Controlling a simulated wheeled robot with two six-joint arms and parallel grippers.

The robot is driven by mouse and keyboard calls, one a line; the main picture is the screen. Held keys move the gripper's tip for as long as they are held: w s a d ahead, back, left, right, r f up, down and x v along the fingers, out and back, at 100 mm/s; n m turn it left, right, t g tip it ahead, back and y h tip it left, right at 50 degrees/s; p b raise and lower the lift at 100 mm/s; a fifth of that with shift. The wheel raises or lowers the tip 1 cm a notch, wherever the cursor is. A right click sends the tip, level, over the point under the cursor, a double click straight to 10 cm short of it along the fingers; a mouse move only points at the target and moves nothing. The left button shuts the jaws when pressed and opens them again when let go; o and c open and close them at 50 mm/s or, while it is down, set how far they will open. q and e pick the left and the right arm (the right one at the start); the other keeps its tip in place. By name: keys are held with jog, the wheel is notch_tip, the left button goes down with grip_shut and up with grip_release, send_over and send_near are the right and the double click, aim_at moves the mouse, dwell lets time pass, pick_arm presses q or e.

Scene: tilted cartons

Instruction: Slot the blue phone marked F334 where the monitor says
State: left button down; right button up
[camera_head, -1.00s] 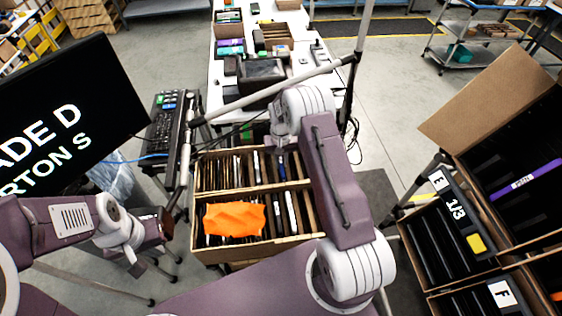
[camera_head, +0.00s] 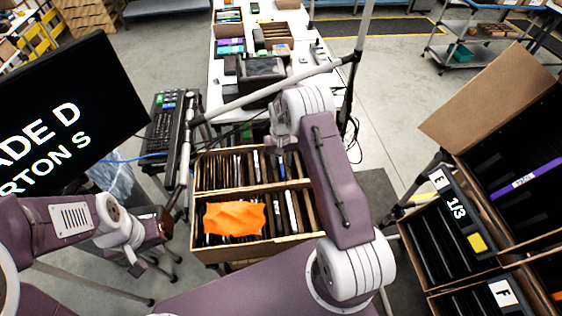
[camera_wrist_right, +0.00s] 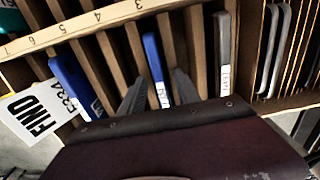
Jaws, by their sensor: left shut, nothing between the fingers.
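In the right wrist view my right gripper (camera_wrist_right: 161,82) is open, its two dark fingers over a slotted carton. A blue phone (camera_wrist_right: 153,62) with a white label stands upright in a slot between the fingers; its label is too small to read. Another blue phone (camera_wrist_right: 76,85) stands further left, beside a white card (camera_wrist_right: 38,113) reading FIND and a partly legible code ending in 334. In the head view the monitor (camera_head: 70,115) shows "ADE D" and "RTON S", its left side cut off. My left gripper (camera_head: 166,222) is shut and empty, left of the carton (camera_head: 280,243).
An orange cloth (camera_head: 235,217) lies over the carton's front slots. A grey phone (camera_wrist_right: 223,50) stands right of the fingers. Cartons marked E (camera_head: 438,181) and F (camera_head: 503,293) stand at the right. A keyboard (camera_head: 165,125) and a stand pole (camera_head: 275,90) are near the arms.

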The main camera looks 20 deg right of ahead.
jog(key=shift+r, duration=0.1)
notch_tip(320, 180, up, 9)
jog(key=shift+f+b, duration=0.1)
jog(key=shift+b, duration=0.6)
notch_tip(320, 180, up, 7)
jog(key=p, duration=0.6)
